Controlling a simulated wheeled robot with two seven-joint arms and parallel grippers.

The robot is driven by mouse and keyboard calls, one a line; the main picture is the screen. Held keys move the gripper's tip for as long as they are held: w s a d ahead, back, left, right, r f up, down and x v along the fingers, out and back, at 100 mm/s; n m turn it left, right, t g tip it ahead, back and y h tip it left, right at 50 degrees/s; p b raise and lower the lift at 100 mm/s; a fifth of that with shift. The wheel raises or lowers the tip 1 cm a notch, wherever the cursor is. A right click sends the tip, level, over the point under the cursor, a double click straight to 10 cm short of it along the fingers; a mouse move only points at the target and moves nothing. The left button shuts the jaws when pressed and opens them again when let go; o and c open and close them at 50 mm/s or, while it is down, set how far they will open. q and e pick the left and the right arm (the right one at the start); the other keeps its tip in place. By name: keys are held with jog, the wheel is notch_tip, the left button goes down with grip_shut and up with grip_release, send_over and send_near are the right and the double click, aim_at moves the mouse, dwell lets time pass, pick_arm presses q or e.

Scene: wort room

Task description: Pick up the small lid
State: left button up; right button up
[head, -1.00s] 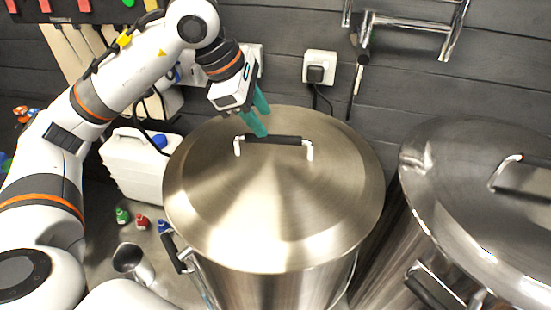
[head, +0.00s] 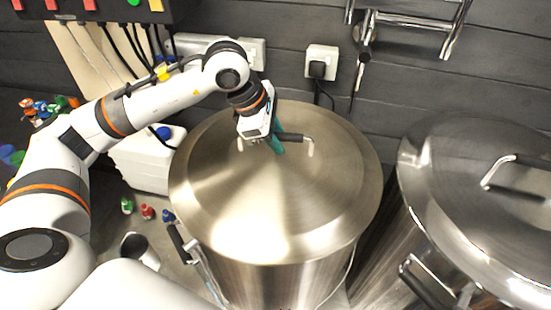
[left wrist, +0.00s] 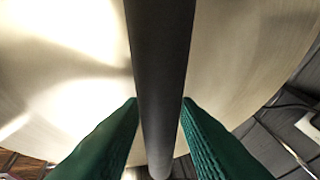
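The round brushed-steel lid (head: 320,200) lies on the left pot in the head view. It has a dark bar handle (head: 296,137) on pale brackets, and it also fills the background of the left wrist view (left wrist: 70,70). My left gripper (head: 278,147), with green fingers, is at the left part of this handle and hides some of it. In the left wrist view the dark handle bar (left wrist: 162,60) runs between the two fingers (left wrist: 161,108), one on each side and very close to it. The fingers look open around the bar. My right gripper is not in view.
A second lidded steel pot (head: 480,220) stands close on the right. A wall socket (head: 320,62) and pipe rack (head: 410,20) are behind.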

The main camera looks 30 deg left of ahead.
pick_arm(q)
grip_shut()
jog(key=shift+w+r, duration=0.1)
jog(key=shift+r, duration=0.1)
